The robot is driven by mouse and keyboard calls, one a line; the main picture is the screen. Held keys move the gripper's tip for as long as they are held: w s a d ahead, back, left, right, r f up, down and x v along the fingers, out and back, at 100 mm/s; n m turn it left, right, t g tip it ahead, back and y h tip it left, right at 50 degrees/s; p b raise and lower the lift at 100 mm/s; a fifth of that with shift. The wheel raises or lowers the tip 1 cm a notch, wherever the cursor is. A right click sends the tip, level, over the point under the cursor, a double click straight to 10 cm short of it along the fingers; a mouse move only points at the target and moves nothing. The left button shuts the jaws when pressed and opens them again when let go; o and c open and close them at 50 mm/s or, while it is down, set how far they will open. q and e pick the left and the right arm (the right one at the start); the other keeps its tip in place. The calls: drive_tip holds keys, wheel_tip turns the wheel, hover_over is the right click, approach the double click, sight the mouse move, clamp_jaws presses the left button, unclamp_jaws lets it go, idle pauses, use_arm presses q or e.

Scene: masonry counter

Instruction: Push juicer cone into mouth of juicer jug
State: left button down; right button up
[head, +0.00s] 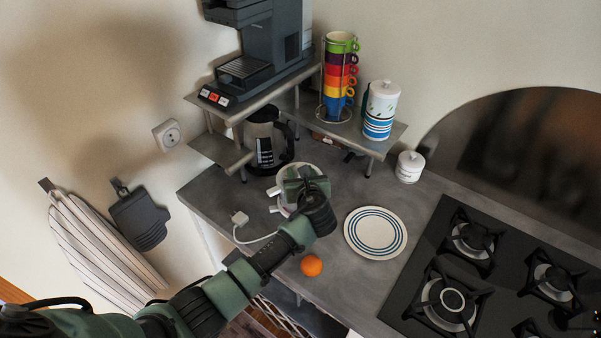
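A white appliance (275,191), which looks like the juicer, stands on the grey counter in the head view, mostly hidden behind my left arm's end. My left gripper (304,184) is at the juicer, over its upper part and seen from behind. Its fingertips are not clear, so I cannot tell whether they are open, shut or touching the juicer. The cone and the jug's mouth cannot be made out separately behind the gripper. My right gripper is not in view.
A striped plate (375,232) and an orange (311,265) lie right of my arm. A plug with a cord (240,219) lies left of it. A gas hob (490,275) is at right.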

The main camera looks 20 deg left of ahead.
use_arm(q)
drive_tip(key=shift+s+f+b, duration=0.1)
drive_tip(key=shift+f+b, duration=0.35)
drive_tip(key=shift+f, duration=0.45)
drive_tip(key=c, duration=0.7)
unclamp_jaws()
drive_tip(key=shift+c, duration=0.2)
drive_tip(key=b+v, duration=0.1)
drive_tip(key=v, duration=0.6)
drive_tip(key=shift+s+r, duration=0.15)
drive_tip(key=shift+s, duration=0.1)
drive_tip(key=shift+d, duration=0.15)
